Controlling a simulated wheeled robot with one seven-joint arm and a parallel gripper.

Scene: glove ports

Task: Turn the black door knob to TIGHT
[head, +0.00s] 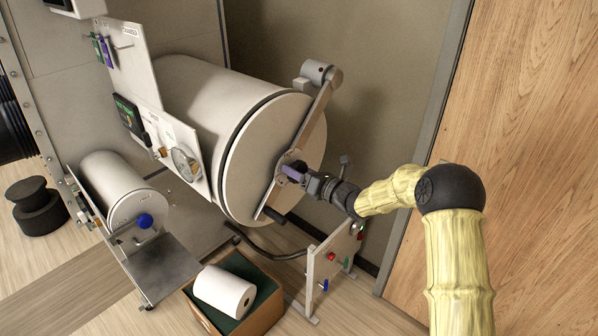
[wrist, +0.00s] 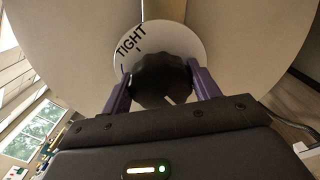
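The black door knob (wrist: 163,80) sits in the middle of a round white dial plate (wrist: 190,42) in the wrist view. The word TIGHT is printed at the dial's upper left. A pale mark shows on the knob's lower edge, to the right of its middle and away from the word. My gripper (wrist: 160,76) has one purple finger on each side of the knob, and the fingers appear closed against it. In the head view my gripper (head: 292,173) is at the centre of the large round door (head: 262,140), where it hides the knob.
A metal bar (head: 318,112) crosses the door, with a dark handle at its lower end. A smaller cylinder (head: 112,185) with a blue knob is at left. A low panel with coloured handles (head: 328,262) stands below my arm. A box (head: 210,322) holds a white roll.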

